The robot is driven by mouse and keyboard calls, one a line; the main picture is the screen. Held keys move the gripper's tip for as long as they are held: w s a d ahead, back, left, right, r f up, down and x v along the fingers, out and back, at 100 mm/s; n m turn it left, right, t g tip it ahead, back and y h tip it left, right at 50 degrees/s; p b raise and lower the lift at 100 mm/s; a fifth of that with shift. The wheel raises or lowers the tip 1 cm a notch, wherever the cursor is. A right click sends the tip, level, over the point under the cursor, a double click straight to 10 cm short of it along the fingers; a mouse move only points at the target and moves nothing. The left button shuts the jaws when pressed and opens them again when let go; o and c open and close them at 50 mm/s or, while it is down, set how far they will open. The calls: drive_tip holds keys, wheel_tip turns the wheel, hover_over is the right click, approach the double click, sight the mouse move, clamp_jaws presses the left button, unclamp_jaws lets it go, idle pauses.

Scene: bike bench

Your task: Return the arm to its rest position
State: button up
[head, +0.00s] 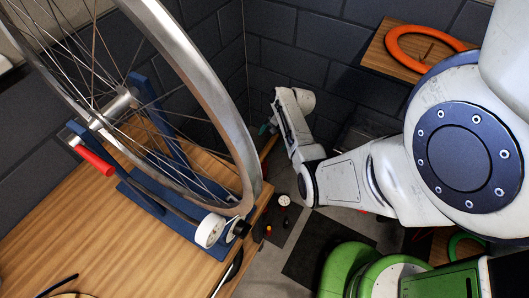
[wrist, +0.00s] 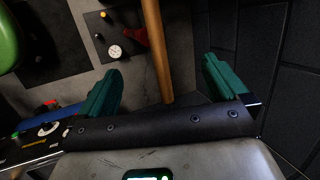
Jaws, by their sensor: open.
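My gripper (wrist: 160,92) fills the lower part of the wrist view. Its two green fingers stand wide apart with nothing held between them. A wooden pole or edge shows behind the gap, apart from the fingers. In the head view my white arm reaches from the right to the middle, and its end hangs beyond the right edge of the wooden bench (head: 60,240), near the dark wall. The gripper's fingers are small and partly hidden there.
A bicycle wheel (head: 205,80) stands in a blue stand (head: 150,195) on the bench, with a red handle (head: 94,160). A wooden shelf (head: 385,62) holds an orange ring (head: 396,50). A dark tile wall (head: 290,40) stands close behind my gripper. Dark mats lie on the grey floor.

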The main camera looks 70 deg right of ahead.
idle(0.5)
drive_tip(key=p+v, duration=0.1)
drive_tip(key=v, duration=0.9)
drive_tip(key=shift+p, duration=0.3)
drive_tip(key=shift+s, duration=0.1)
